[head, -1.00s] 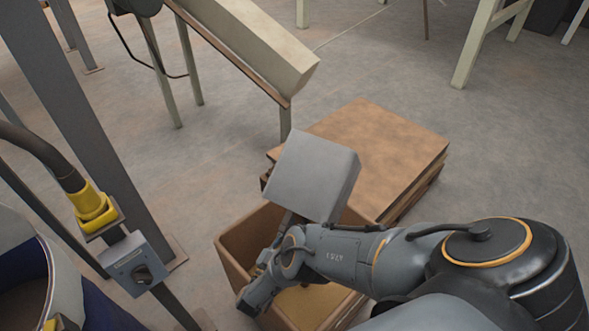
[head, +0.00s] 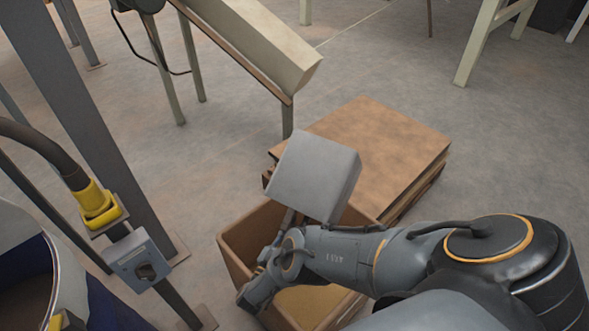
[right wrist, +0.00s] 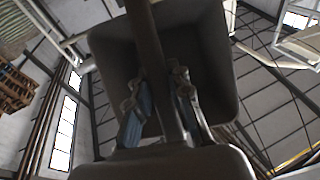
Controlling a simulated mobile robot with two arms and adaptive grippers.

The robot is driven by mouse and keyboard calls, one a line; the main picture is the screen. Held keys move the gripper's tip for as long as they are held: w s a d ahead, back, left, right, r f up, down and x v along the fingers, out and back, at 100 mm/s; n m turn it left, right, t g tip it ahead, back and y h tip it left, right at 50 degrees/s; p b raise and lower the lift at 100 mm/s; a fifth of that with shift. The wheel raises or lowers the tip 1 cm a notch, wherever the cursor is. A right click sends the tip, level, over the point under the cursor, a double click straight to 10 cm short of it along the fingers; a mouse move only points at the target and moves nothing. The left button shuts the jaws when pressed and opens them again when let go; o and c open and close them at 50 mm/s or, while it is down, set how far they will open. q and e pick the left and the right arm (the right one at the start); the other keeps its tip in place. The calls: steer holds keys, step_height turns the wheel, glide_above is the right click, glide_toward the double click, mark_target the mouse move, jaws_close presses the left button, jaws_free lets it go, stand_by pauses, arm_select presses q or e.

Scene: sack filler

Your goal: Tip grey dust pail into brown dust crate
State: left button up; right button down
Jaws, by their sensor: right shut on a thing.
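The grey dust pail (head: 312,175) is tipped over above the far side of the brown dust crate (head: 238,247), with a flat grey face turned up towards my head camera. Its mouth is hidden in the head view. In the right wrist view the pail (right wrist: 215,60) fills the middle, with a dark bar across it. My right gripper (right wrist: 160,100) is shut on the pail at this bar. The crate is partly covered by my right arm, and tan dust (head: 308,300) shows inside it. I see no falling dust. My left gripper is out of view.
A stack of brown boards (head: 385,150) lies just beyond the crate. A sloping beige chute (head: 255,45) ends above the floor behind. A grey post with a switch box (head: 138,262) and a blue-and-white drum (head: 75,285) stand at the left. The floor at right is open.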

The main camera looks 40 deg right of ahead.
step_height(320, 180, up, 3)
steer(key=g+y+p, duration=0.1)
steer(key=y+p, duration=0.1)
steer(key=p, duration=0.2)
steer(key=y+p, duration=0.2)
steer(key=p, duration=0.2)
steer(key=shift+r+g, duration=0.2)
steer(key=shift+g, duration=0.2)
steer(key=shift+f+p, duration=0.1)
steer(key=shift+p, duration=0.25)
steer(key=shift+f, duration=0.2)
